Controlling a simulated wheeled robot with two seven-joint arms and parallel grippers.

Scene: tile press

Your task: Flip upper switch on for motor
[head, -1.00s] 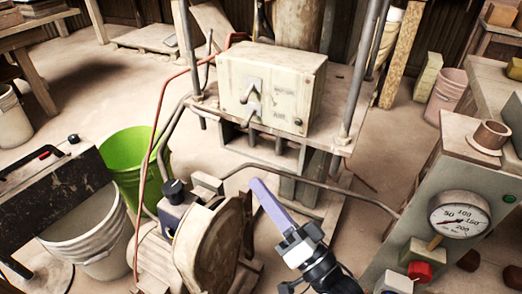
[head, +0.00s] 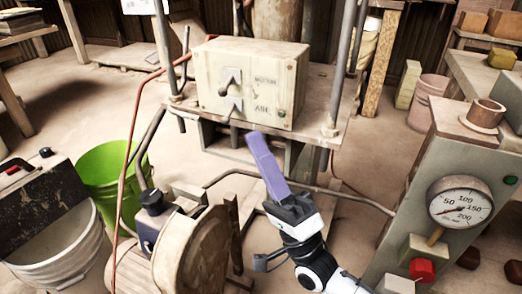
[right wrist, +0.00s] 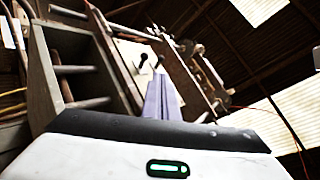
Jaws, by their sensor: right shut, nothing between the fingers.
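The cream switch box (head: 210,65) stands on a metal stand, with "MOTOR" lettered at its upper right and "AIR" below. The upper switch (head: 223,91) has its lever angled down. The lower switch (head: 227,117) sits below it, its lever also angled down. My right gripper (head: 257,137) is shut and empty, its purple fingers pointing up, just below the box's lower edge in the picture. In the right wrist view the shut fingers (right wrist: 161,98) point towards the box face (right wrist: 128,52), where two dark lever knobs show just beyond the tips. My left gripper is not in view.
A panel with a pressure gauge (head: 460,201) and red button (head: 422,269) stands at the right. A round machine cover (head: 185,255) is left of my right arm. A green bucket (head: 103,168) is at the left. Vertical posts and a thin pipe frame the stand.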

